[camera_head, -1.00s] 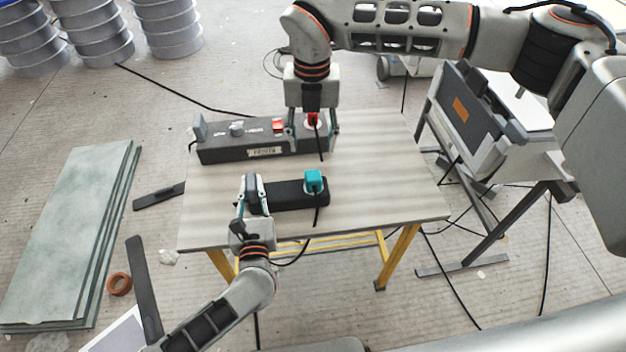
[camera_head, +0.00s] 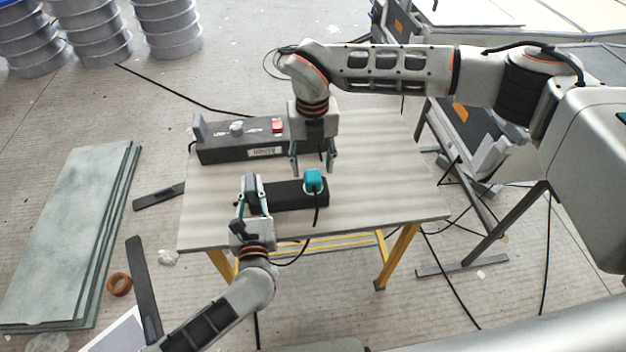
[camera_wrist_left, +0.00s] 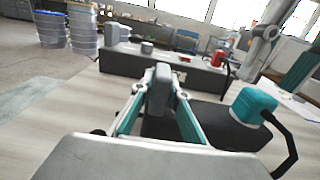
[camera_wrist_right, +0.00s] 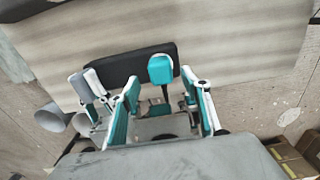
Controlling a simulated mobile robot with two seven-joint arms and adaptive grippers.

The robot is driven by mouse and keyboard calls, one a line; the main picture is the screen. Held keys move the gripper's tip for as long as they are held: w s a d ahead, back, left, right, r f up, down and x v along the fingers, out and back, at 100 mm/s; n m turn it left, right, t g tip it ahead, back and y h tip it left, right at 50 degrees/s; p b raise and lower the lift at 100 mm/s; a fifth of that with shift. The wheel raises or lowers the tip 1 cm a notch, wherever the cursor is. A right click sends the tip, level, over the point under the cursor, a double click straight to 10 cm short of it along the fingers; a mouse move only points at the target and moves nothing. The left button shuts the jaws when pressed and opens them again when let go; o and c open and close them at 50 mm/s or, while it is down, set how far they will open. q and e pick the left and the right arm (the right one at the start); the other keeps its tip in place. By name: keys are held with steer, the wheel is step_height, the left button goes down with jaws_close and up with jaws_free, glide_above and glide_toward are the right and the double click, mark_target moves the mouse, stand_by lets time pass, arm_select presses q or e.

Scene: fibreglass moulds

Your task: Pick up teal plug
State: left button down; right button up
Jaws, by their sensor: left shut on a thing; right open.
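The teal plug (camera_head: 313,181) sits upright at the right end of a black power strip (camera_head: 285,195) on the table, with a black cable hanging from it. It also shows in the left wrist view (camera_wrist_left: 254,105) and the right wrist view (camera_wrist_right: 160,68). My right gripper (camera_head: 312,168) is open and empty, just behind and above the plug; in its wrist view the plug lies just beyond the fingertips, roughly centred. My left gripper (camera_head: 251,198) is shut on a grey block (camera_wrist_left: 162,88) at the strip's left end.
A long dark box (camera_head: 220,152) with a red switch (camera_head: 278,125) stands at the table's back. A red plug (camera_wrist_left: 217,60) on it shows in the left wrist view. The table's (camera_head: 390,190) right side is clear. Grey panels (camera_head: 65,230) lie on the floor left.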

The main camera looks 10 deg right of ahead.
mark_target(313, 175)
step_height(313, 175, down, 4)
steer(key=shift+r, duration=0.1)
steer(key=c, duration=1.2)
steer(key=shift+r, duration=7.55)
arm_select(q)
steer(key=c, duration=1.9)
jaws_free()
